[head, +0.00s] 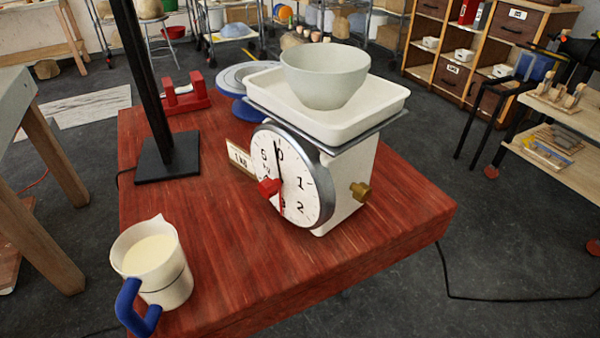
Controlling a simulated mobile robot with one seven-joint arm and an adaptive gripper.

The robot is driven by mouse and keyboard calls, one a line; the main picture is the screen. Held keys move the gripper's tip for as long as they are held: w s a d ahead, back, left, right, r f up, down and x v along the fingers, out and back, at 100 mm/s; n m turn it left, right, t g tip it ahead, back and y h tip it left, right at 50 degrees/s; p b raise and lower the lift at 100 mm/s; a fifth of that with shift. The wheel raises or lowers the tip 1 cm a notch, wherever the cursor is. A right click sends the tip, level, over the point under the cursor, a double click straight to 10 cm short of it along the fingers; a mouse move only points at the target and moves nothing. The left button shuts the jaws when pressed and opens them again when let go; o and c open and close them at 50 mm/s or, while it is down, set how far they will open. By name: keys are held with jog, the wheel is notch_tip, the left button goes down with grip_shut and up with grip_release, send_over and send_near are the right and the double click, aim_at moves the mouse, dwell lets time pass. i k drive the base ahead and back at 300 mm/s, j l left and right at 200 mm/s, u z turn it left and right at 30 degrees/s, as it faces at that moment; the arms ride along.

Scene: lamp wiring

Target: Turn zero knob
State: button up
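A white kitchen scale (347,180) stands on the red wooden table. Its round dial (297,190) faces the front left, with a dark pointer near the 0 at the top and a red line toward the bottom. A brass knob (360,191) sticks out of the scale's right side. A white tray (385,100) on top of the scale carries a pale bowl (326,75). My gripper is not in view.
A jug (158,270) of pale liquid with a blue handle stands at the table's (230,255) front left. A black post (165,155), a small label card (241,158) and a red stand (186,95) are behind. Free tabletop lies right of the scale.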

aim_at(361, 192)
jog(key=k+z, duration=0.35)
jog(key=k+l+z, duration=0.2)
jog(key=z, duration=0.2)
jog(key=k+l, duration=0.05)
jog(key=k, duration=0.05)
